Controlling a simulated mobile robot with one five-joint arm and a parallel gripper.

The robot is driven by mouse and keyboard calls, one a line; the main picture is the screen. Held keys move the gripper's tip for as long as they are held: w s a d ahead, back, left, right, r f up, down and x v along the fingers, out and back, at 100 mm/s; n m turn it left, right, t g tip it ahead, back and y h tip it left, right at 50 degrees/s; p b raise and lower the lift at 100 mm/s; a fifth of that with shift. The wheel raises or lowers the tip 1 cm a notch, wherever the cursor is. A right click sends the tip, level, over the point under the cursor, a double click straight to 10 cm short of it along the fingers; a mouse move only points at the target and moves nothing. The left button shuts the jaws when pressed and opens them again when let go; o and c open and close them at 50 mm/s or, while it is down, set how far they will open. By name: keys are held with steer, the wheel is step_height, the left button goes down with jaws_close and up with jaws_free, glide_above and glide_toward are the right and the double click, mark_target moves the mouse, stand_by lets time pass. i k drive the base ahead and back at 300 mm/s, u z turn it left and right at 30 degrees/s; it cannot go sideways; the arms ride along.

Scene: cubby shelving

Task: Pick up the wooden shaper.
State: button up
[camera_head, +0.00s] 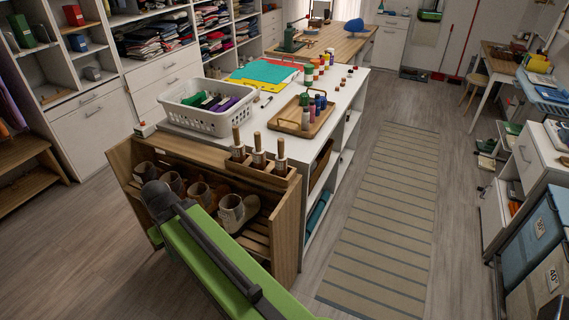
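I cannot tell for certain which thing is the wooden shaper. Three upright tools with wooden handles, a left one (237,139), a middle one (258,146) and a right one (281,152), stand in a low wooden holder (268,178). The holder is on top of a wooden shoe rack (285,228), at the near end of the white counter (255,118). Their lower parts are hidden in the holder. My gripper is not in view.
The rack holds several shoes (236,212); its lower part is partly hidden. Behind the holder are a white basket (205,120) and a wooden tray (291,122) with bottles. The striped rug (385,205) lies clear on the right. White drawers (545,155) stand farther right.

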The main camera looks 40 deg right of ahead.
mark_target(280, 159)
steer(key=i, duration=0.85)
steer(key=u, duration=0.05)
